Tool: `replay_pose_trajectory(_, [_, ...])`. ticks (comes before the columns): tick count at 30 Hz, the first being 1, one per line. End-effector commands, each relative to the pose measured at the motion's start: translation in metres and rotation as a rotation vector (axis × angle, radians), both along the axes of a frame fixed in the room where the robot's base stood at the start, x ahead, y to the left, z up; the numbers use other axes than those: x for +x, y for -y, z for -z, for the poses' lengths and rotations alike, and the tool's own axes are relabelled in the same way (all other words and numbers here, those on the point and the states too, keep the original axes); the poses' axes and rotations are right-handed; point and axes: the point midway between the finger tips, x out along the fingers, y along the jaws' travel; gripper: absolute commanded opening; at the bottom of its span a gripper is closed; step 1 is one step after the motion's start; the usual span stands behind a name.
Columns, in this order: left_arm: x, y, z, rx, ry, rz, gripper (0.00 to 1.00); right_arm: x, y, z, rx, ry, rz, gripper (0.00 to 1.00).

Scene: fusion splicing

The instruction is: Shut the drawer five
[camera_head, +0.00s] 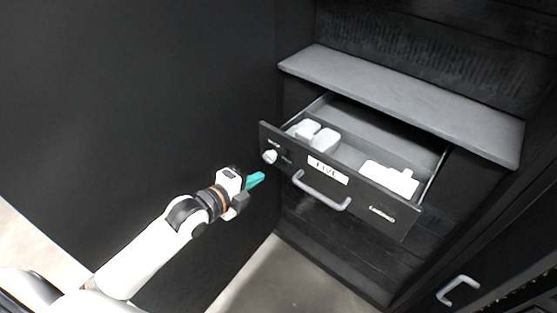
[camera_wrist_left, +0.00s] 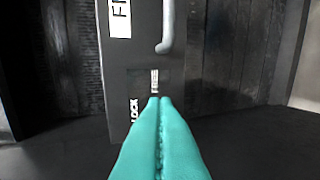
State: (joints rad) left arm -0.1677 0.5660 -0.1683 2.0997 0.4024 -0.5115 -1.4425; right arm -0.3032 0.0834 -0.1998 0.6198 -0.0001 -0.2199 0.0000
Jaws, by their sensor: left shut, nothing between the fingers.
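Drawer five (camera_head: 345,190) is pulled out of the dark cabinet, with white boxes lying inside it. Its dark front carries a "FIVE" label (camera_head: 327,172), a grey bar handle (camera_head: 321,190) and a light round knob (camera_head: 270,156) at the left end. My left gripper (camera_head: 256,179) has teal fingers, shut and empty, just left of and below the drawer front's left end. In the left wrist view the shut fingers (camera_wrist_left: 160,100) point at the drawer front (camera_wrist_left: 130,60), near the "LOCK" and "FREE" markings. Whether they touch it I cannot tell. My right gripper is not in view.
A grey shelf (camera_head: 400,95) lies above the drawer. A dark wall panel (camera_head: 130,100) stands along the left. Another handle (camera_head: 458,290) shows at the lower right. The floor (camera_head: 290,280) in front of the cabinet is clear.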

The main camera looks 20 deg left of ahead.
Motion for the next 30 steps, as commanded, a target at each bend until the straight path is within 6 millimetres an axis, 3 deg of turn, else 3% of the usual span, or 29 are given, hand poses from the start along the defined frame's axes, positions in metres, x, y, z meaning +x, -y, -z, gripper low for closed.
replay_pose_trajectory(3, [0.026, 0.01, 0.005, -0.005, 0.0, -0.002, 0.0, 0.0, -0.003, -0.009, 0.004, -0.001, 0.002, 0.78])
replay_pose_trajectory(12, [0.072, 0.027, 0.013, -0.003, 0.001, -0.001, 0.0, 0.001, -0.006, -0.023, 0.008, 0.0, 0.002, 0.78])
replay_pose_trajectory(18, [0.084, 0.031, 0.015, -0.002, -0.001, -0.001, 0.0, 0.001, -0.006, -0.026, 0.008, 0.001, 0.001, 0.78])
replay_pose_trajectory(30, [0.085, 0.031, 0.016, 0.0, 0.0, -0.001, 0.0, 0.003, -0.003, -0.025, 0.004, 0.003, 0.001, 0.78])
